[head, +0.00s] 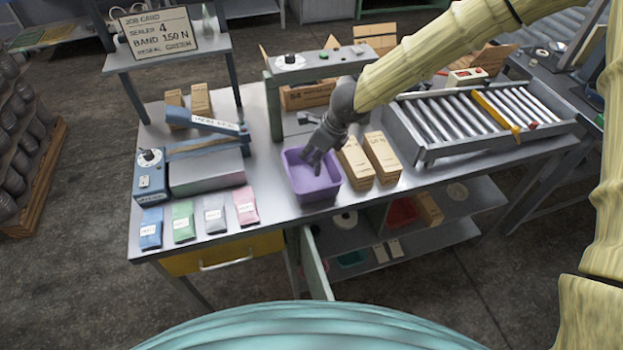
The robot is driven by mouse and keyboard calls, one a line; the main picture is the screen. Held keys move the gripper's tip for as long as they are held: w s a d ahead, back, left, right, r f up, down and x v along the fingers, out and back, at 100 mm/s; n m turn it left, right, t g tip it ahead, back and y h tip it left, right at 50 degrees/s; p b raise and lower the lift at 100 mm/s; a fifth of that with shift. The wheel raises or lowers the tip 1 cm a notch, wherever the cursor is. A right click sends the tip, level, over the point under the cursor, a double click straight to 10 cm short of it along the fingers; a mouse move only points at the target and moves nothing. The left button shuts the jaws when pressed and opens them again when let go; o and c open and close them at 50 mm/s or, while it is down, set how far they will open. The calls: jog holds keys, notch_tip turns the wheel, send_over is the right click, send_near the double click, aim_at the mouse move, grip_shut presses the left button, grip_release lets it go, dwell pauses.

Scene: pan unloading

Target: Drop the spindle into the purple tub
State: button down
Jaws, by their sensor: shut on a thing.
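The purple tub (316,190) stands on the front part of the metal workbench, near its middle. My gripper (313,160) points down over the tub, with its fingertips at or just inside the rim. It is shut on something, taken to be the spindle. The spindle itself is too small or too hidden by the dark fingers to make out. I cannot tell how far the fingertips are above the tub's floor.
Tan cartons (381,158) stand close to the tub's right. A sealer (205,170) and several coloured packets (183,222) lie to the left. A green-grey frame (274,110) rises behind the tub. A roller conveyor (450,125) is at right. An open drawer or door hangs below.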

jog(key=w+f, duration=0.1)
jog(key=w+f+b, duration=0.1)
jog(key=f, duration=0.1)
jog(key=w+f+b, duration=0.1)
jog(key=f, duration=0.1)
jog(key=shift+s+r, duration=0.55)
jog(key=shift+s, duration=0.35)
jog(key=c, duration=1.6)
grip_release()
jog(key=shift+w+d+f, duration=0.1)
jog(key=shift+c, duration=0.2)
jog(key=o, duration=0.3)
jog(key=shift+w+f, duration=0.45)
jog(key=shift+w, duration=0.05)
jog(key=shift+s+r, duration=0.35)
jog(key=shift+s, duration=0.05)
jog(key=v, duration=0.7)
jog(key=shift+w+d+r, duration=0.15)
jog(key=shift+d+r, duration=0.05)
jog(key=shift+r, duration=0.1)
